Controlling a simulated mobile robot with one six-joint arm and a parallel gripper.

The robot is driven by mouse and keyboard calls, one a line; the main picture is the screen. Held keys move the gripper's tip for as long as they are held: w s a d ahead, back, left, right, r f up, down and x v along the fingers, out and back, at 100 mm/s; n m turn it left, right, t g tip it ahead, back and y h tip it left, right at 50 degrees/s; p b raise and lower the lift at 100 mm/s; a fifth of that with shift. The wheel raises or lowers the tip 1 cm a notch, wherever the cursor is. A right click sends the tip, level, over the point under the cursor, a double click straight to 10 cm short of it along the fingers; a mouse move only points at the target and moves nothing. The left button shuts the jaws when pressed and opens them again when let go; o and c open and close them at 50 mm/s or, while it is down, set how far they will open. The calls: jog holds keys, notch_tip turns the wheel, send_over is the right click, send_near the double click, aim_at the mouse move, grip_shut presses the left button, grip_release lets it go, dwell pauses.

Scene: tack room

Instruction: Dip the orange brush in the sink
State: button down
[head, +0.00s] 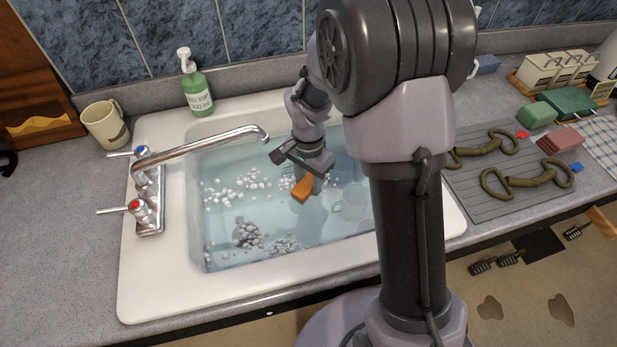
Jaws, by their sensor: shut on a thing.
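The sink (158,262) is white and holds clear bluish water (300,225) with clumps of foam. My gripper (306,179) points down over the right half of the basin and is shut on the orange brush (301,190). Only a short orange part of the brush shows below the jaws. The rest of it is hidden by my gripper or the water. I cannot tell how deep the brush reaches into the water.
A chrome faucet (200,146) reaches over the basin from the left. A green soap bottle (197,92) and a mug (105,124) stand behind and left. A grey drying mat (485,205) with bits lies right. A glass-like shape (347,213) is in the water.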

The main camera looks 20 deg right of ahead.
jog(key=shift+f+b, duration=0.35)
jog(key=shift+f, duration=0.4)
jog(key=shift+d, duration=0.1)
jog(key=shift+d, duration=0.5)
jog(key=shift+a, duration=0.15)
jog(key=shift+a, duration=1.1)
jog(key=shift+d, duration=0.15)
